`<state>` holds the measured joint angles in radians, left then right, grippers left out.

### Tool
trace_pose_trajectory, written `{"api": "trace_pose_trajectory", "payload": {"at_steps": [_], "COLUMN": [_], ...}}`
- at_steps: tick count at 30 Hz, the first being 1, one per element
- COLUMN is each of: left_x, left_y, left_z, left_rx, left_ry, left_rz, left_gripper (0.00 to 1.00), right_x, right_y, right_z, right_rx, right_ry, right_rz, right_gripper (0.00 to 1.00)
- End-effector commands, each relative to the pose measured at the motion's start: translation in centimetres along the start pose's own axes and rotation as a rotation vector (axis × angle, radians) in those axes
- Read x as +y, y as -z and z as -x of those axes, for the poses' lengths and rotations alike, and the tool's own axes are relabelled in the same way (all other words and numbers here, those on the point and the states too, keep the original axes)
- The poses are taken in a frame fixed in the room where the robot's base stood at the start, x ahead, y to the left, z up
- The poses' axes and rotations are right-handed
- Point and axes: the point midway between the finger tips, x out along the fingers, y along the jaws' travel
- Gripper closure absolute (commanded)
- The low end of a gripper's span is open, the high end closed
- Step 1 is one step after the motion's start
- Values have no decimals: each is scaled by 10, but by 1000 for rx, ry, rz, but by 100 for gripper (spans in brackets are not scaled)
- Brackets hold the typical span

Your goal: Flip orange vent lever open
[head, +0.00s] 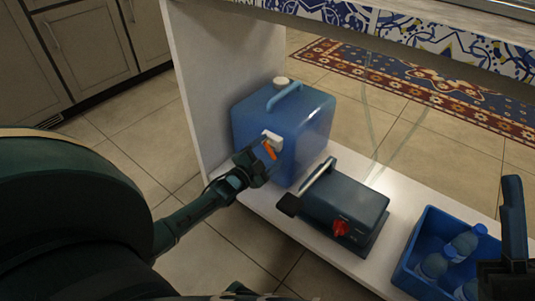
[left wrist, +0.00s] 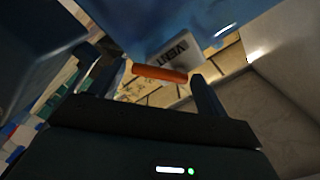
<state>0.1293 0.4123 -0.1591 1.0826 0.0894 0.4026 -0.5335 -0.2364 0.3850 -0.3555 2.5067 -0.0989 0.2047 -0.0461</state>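The orange vent lever (head: 270,150) is on the front of a blue water container (head: 300,118) standing on the white shelf. A white vent block (head: 272,137) sits just above the lever. I cannot tell whether a finger touches the lever. Part of my right gripper (head: 512,235) shows at the right edge, and its fingertips are unclear.
A dark blue device (head: 345,205) with a red knob (head: 340,229) and a metal handle stands right of the container. A blue crate (head: 412,252) with several bottles (head: 466,243) is at the lower right. The tiled counter edge (head: 400,30) hangs above the shelf.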

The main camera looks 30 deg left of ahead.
Motion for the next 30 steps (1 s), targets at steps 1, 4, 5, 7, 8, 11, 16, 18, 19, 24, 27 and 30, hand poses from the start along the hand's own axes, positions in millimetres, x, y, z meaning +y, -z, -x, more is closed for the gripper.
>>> {"api": "trace_pose_trajectory", "payload": {"at_steps": [1,4,5,7,8,11,16,18,19,24,27,30], "left_x": [0,0,0,0,0,0,0,0,0,1,1,1], "left_y": [0,0,0,0,0,0,0,-1,-2,-5,-5,-5], "left_z": [0,0,0,0,0,0,0,0,0,0,0,0], "left_rx": [0,0,0,0,0,0,0,0,0,1,1,1], "left_ry": [0,0,0,0,0,0,1,1,1,0,0,0], "left_rz": [0,0,0,0,0,0,-14,-62,-90,-186,-189,-189], "left_gripper": [28,36,39,44,47,55,62,62,62,62,62,62], "right_x": [0,0,0,0,0,0,0,1,1,0,0,-1], "right_y": [0,0,0,0,0,0,0,1,0,-1,-2,-2], "right_z": [0,0,0,0,0,0,0,-1,-1,0,0,1], "right_rx": [0,0,0,0,0,0,-1,-3,-5,-12,-12,-13], "right_ry": [0,0,0,0,0,0,0,0,0,0,0,0], "right_rz": [0,0,0,0,0,0,-1,-2,-3,-7,-8,-8], "right_gripper": [64,64,64,64,64,64,64,64,64,64,64,64]}}
